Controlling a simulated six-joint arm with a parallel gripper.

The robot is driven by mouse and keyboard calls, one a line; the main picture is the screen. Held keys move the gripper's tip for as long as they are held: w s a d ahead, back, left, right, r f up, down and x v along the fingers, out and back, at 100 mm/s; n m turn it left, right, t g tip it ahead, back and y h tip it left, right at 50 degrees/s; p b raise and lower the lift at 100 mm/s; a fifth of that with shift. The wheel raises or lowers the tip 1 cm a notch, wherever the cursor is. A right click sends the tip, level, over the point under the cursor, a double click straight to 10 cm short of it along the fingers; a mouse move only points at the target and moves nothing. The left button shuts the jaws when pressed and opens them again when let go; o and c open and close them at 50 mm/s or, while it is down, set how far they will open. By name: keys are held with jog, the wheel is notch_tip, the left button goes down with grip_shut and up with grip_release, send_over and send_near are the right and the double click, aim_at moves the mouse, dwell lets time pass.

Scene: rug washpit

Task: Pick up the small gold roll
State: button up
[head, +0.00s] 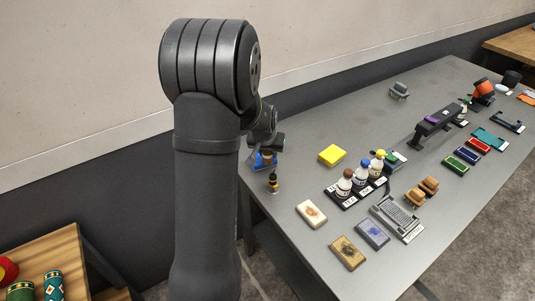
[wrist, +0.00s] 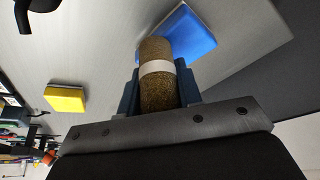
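The small gold roll (wrist: 160,92) is a speckled gold cylinder with a white band around its middle. In the wrist view it lies between the two fingers of my gripper (wrist: 160,88), which touch it on both sides, so the gripper looks shut on it. The roll's far end overlaps a blue block (wrist: 190,35) on the grey table.
A yellow block (head: 332,155), a rack of bottles (head: 345,188), brushes (head: 422,191) and several small blocks lie farther right. The table's far left part (head: 340,115) is clear.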

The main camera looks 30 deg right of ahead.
jog(key=shift+c, duration=0.4)
jog(key=shift+r, duration=0.45)
jog(key=r, duration=0.4)
jog(key=shift+s+d, duration=0.15)
jog(key=shift+s, duration=0.15)
jog(key=s+d+r, duration=0.3)
jog(key=s+r, duration=0.3)
jog(key=s, duration=0.3)
jog(key=w+a+f, duration=0.1)
jog(key=w+f, duration=0.1)
jog(key=w, duration=0.2)
jog(key=w+a+f, duration=0.1)
jog(key=w+f, duration=0.1)
jog(key=w, duration=0.2)
jog(key=w+a+f, duration=0.1)
jog(key=w+f, duration=0.1)
jog(key=w, duration=0.2)
jog(key=shift+w+a+f, duration=0.1)
jog(key=shift+w+f, duration=0.1)
jog(key=shift+w+a+f, duration=0.1)
jog(key=shift+f, duration=2)
jog(key=shift+f, duration=0.15)
